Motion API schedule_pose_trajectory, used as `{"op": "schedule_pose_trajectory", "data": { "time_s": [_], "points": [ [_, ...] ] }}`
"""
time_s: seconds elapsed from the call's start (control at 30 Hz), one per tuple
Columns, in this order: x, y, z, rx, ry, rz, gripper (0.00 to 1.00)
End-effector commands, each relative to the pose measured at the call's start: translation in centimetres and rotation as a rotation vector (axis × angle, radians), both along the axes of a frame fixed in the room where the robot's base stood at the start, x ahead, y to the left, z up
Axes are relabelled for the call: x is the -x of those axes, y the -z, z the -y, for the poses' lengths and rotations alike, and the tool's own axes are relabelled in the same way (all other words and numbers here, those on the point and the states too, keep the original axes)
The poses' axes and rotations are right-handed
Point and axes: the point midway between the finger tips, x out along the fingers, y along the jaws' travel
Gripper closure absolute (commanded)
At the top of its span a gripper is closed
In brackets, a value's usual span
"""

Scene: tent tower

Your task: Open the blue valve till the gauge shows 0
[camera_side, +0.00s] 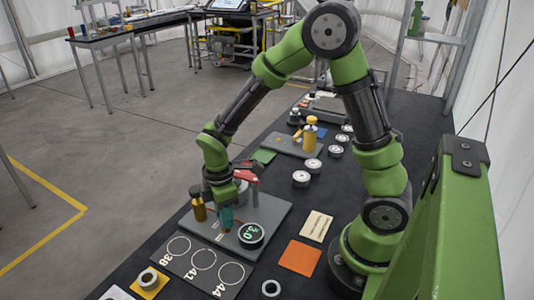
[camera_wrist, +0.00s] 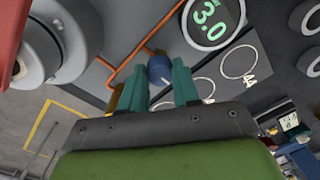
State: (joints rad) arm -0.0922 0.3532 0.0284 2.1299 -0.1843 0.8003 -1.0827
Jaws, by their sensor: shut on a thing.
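The round gauge (camera_side: 251,235) stands on the grey plate and reads 3.0 in green digits. It also shows in the wrist view (camera_wrist: 213,20), at the top. The blue valve (camera_wrist: 160,68) sits between my teal fingertips in the wrist view, by an orange pipe line. My gripper (camera_side: 226,222) points down over the plate just left of the gauge, shut on the blue valve. In the side view the fingers hide the valve. The wrist view shows my gripper (camera_wrist: 158,88) from behind, with a finger on either side of the valve.
A brass cylinder (camera_side: 199,209) stands close left of my gripper. A grey cylinder with red parts (camera_side: 245,175) is behind it. A dark board with numbered rings (camera_side: 203,260) lies in front. Orange (camera_side: 300,257) and cream (camera_side: 316,225) cards lie to the right.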

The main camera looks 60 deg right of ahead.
Motion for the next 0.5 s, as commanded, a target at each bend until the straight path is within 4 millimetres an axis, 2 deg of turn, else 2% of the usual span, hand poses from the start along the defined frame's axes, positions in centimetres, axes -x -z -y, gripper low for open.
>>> {"op": "schedule_pose_trajectory", "data": {
  "time_s": [0.27, 0.5],
  "points": [
    [-0.01, -0.06, -0.02, -0.001, 0.101, 0.001, 1.0],
    [-0.03, -0.08, 0.02, 0.0, 0.292, 0.001, 1.0]
  ]
}}
